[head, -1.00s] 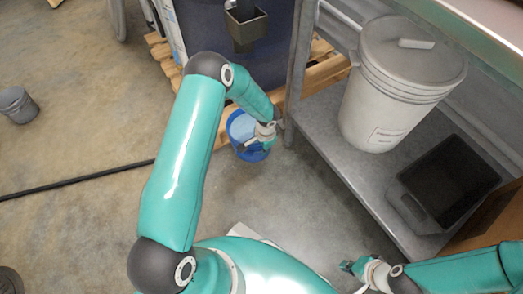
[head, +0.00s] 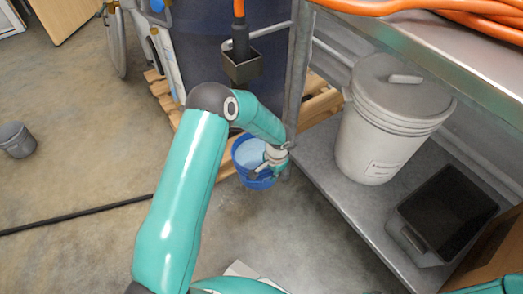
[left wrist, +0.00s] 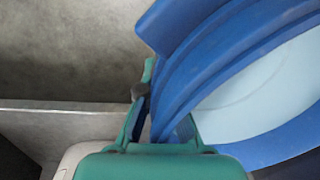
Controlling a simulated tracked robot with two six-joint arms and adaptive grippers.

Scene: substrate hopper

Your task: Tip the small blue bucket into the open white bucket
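The small blue bucket (head: 240,158) is in the middle of the head view, upright, with pale blue-white contents inside. My left gripper (head: 275,162) is at its right-hand rim. In the left wrist view, the fingers of my left gripper (left wrist: 160,118) stand on both sides of the blue bucket's wall (left wrist: 220,45) and close on it. I cannot tell whether the bucket's base touches the floor. A white bucket (head: 380,150) stands on the low shelf, with a grey lid on it. No open white bucket shows. My right gripper is out of view.
A black tray (head: 445,215) sits beside the lidded bucket on the grey shelf (head: 345,195). A wooden pallet (head: 320,103) with a large dark container (head: 205,50) is behind the blue bucket. A metal post (head: 298,70) stands close by. A grey bucket (head: 16,140) is far left.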

